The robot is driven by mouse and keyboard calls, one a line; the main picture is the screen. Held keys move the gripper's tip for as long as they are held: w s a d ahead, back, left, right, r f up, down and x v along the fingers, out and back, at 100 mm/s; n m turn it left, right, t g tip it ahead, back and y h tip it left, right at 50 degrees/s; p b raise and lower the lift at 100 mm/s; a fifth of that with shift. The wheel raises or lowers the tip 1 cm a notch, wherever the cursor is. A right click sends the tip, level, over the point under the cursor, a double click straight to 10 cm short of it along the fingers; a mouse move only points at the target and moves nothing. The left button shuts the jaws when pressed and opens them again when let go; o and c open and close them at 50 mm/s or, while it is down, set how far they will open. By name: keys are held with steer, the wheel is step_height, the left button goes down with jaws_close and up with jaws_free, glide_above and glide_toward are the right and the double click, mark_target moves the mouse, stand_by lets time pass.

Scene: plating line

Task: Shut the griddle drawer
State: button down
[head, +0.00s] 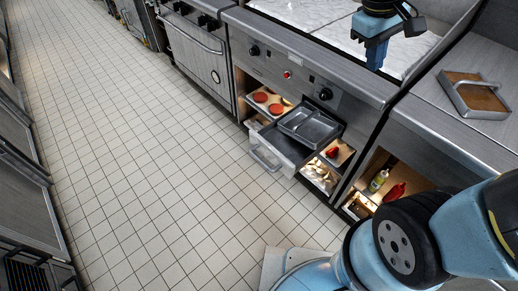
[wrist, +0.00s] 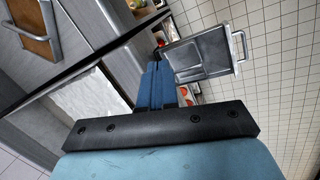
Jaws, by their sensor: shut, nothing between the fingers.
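The griddle drawer (head: 282,150) is pulled out from the front of the griddle unit, below the knobs. Its bar handle (head: 264,160) is on the outer front, over the tiled floor. A divided metal pan (head: 310,127) sits in the drawer's opening. The wrist view also shows the open drawer (wrist: 235,68), with its handle (wrist: 244,46) at the right. My gripper (head: 375,66) is shut and empty, above the griddle top, apart from the drawer. Its blue fingers also show together in the wrist view (wrist: 154,72).
Shelves with a board of red slices (head: 268,103) and a tray of pale pieces (head: 318,176) flank the drawer. Bottles (head: 378,180) stand in an open cabinet to the right. Tiled floor before the drawer is clear.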

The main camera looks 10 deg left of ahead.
steer(key=w+a+f+n+t+h, duration=0.2)
steer(key=a+f+n+h, duration=0.4)
steer(key=a+f+n, duration=0.9)
steer(key=s+a+f+n+t+h, duration=0.1)
steer(key=s+a+f+t, duration=0.35)
steer(key=a+f, duration=0.8)
steer(key=n+t, duration=0.4)
steer(key=n, duration=0.1)
glide_toward(266, 146)
steer(key=shift+y, duration=0.5)
steer(key=x, duration=0.5)
steer(key=shift+s+d, duration=0.15)
steer(key=shift+d, duration=0.05)
steer(key=shift+w+d, duration=0.45)
steer(key=shift+w, duration=0.2)
steer(key=shift+w, duration=0.1)
